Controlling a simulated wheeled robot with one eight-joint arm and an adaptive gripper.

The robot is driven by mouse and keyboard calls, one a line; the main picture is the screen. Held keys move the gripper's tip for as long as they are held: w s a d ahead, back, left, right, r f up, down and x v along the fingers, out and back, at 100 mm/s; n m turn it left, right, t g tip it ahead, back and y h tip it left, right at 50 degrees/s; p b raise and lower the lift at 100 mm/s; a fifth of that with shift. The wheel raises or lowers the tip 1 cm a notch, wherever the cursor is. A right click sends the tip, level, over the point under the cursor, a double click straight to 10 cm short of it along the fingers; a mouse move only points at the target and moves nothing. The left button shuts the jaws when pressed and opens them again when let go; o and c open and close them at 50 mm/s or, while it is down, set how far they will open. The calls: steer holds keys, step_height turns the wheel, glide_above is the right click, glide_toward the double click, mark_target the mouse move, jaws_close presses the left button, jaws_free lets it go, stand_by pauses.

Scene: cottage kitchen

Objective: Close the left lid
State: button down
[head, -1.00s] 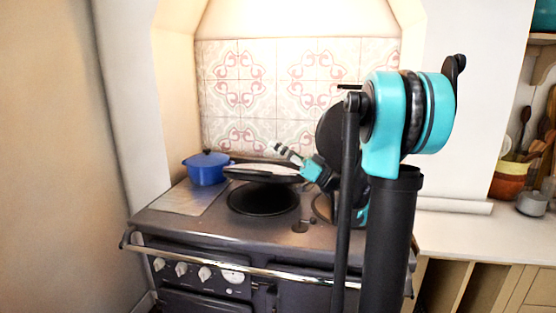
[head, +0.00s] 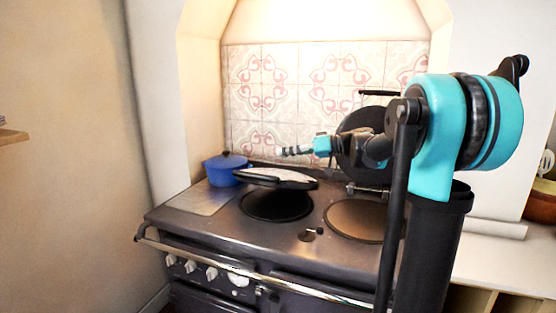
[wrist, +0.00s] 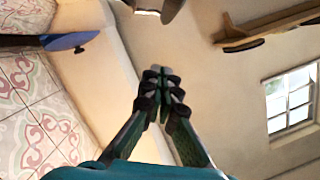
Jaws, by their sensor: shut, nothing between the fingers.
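The left lid (head: 279,181) is a dark round lid with a pale underside or rim, low and tilted over the left hotplate (head: 277,206). The dark hotplate still shows in front of and below it, so the lid is not flat on the plate. My gripper (head: 283,152) is shut and empty, above and behind the lid, pointing left toward the tiled wall. It looks apart from the lid. In the wrist view, my gripper (wrist: 162,72) has its fingertips together with nothing between them.
The right lid (head: 358,150) stands raised behind my arm, over the uncovered right hotplate (head: 352,222). A blue pot (head: 225,168) stands at the back left of the stove, close to the left lid; it also shows in the wrist view (wrist: 70,40). A chrome rail (head: 240,268) runs along the front.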

steer(key=a+f, duration=0.5)
steer(key=a, duration=0.4)
steer(key=shift+s+f, duration=0.1)
